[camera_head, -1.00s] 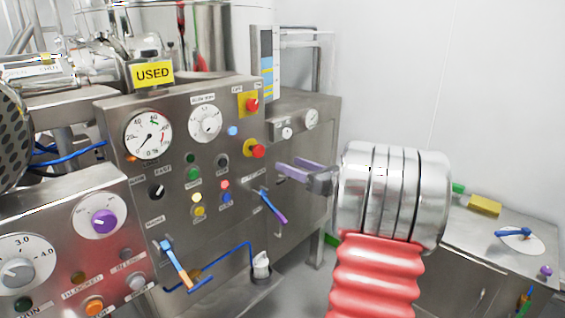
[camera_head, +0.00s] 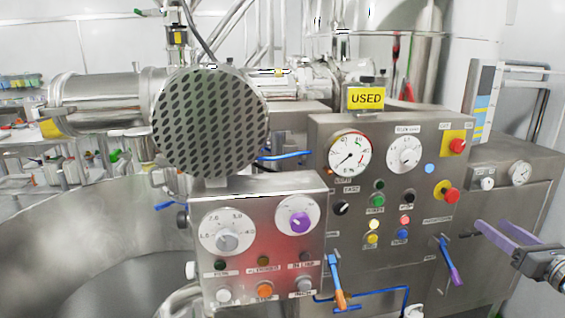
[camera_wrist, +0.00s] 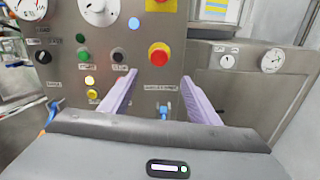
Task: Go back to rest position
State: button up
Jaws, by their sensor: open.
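My gripper (camera_head: 507,240) shows at the right edge of the head view, its two purple fingers pointing left toward the steel control panel (camera_head: 325,255). In the wrist view the gripper (camera_wrist: 157,92) has its fingers spread apart with nothing between them. A blue and purple lever (camera_head: 450,262) on the panel stands just left of the fingertips in the head view. In the wrist view a blue part of a lever (camera_wrist: 164,112) shows between the fingers. I cannot tell any contact. Most of my arm is outside the head view.
A lower panel (camera_head: 310,222) with dials and buttons stands left, below a perforated round steel cover (camera_head: 210,122). A blue and orange lever (camera_head: 337,285) sticks out from the panel. A red stop button (camera_head: 451,195) is near the gripper. A yellow USED sign (camera_head: 366,98) stands on top.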

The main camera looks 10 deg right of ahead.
jog(key=s+a+f+n+g+y, duration=0.25)
jog(key=a+f+n+g, duration=0.35)
jog(key=f, duration=0.4)
jog(key=s+a+f+n+g+y, duration=0.1)
jog(key=s+a+f+n+g, duration=0.1)
jog(key=a+n, duration=0.5)
jog(key=s+a+f+n+g+y, duration=0.1)
jog(key=s+a+f+n+g, duration=0.2)
jog(key=a, duration=0.6)
jog(key=s+a+r+n+h, duration=0.1)
jog(key=s+a+r+n, duration=0.1)
jog(key=a+n, duration=0.5)
jog(key=s+a+r+n+g+h, duration=0.1)
jog(key=s+a+r+n+h, duration=0.1)
jog(key=s+a+n, duration=0.3)
jog(key=s+a+r+n+h, duration=0.2)
jog(key=s+a+r+n, duration=0.1)
jog(key=a+n, duration=0.6)
jog(key=a, duration=0.2)
jog(key=shift+s+a, duration=0.25)
jog(key=shift+a, duration=0.1)
jog(key=shift+r, duration=0.1)
jog(key=shift+c, duration=0.3)
